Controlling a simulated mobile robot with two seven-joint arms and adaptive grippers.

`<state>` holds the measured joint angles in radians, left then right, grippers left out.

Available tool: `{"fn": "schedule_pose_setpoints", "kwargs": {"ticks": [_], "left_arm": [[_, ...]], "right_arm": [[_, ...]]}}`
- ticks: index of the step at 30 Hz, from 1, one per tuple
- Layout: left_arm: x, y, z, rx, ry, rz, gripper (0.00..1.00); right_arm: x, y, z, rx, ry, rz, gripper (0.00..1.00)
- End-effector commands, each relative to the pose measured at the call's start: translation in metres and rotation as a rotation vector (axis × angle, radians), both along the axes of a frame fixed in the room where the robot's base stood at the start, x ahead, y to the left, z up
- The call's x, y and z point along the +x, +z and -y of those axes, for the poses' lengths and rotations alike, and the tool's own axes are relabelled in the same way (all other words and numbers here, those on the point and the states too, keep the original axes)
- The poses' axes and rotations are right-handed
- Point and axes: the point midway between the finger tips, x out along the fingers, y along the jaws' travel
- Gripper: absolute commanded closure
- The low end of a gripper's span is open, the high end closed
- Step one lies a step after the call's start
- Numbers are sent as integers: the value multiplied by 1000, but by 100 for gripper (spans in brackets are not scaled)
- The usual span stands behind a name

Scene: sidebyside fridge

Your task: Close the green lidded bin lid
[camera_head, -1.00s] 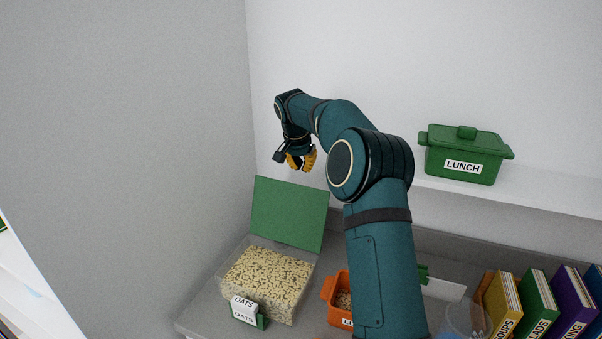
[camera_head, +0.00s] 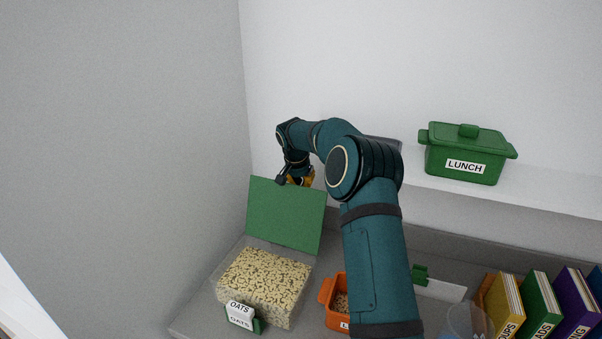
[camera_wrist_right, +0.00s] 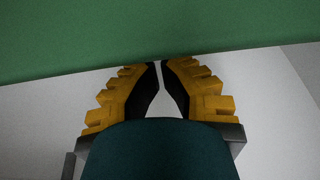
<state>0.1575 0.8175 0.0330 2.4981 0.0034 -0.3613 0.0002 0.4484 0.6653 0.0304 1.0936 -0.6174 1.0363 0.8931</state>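The lidded bin (camera_head: 263,284) is a clear box full of oats on the counter at lower left in the head view. Its green lid (camera_head: 286,215) stands open, tilted up at the bin's back edge. My right gripper (camera_head: 300,181) is behind the lid, at its top edge, with its fingertips partly hidden. In the right wrist view the lid (camera_wrist_right: 150,35) fills the top of the picture. There the yellow and black fingers (camera_wrist_right: 160,63) have their tips together at the lid's edge, with nothing between them. I cannot tell if they touch it. My left gripper is not in view.
An OATS label holder (camera_head: 241,317) stands at the bin's front. An orange container (camera_head: 335,292) is to its right, partly behind my arm. A green LUNCH box (camera_head: 465,155) sits on the shelf above. Several books (camera_head: 541,305) stand at lower right. A grey wall is at left.

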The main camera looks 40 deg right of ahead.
Motion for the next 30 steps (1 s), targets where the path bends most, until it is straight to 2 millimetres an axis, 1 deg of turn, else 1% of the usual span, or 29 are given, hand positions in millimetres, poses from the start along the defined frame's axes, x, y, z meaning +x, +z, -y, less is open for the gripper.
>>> {"fn": "schedule_pose_setpoints", "kwargs": {"ticks": [1,6,9,23,26,30], "left_arm": [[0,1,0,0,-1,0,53],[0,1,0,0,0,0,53],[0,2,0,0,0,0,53],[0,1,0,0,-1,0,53],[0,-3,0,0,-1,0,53],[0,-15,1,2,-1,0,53]], "right_arm": [[-3,6,-5,-3,3,4,100],[-9,11,-19,-1,2,2,100],[-11,12,-23,-2,2,1,100],[-12,13,-25,-4,2,4,100],[-12,13,-25,-12,1,8,100],[-12,14,-27,-36,2,20,100]]}}
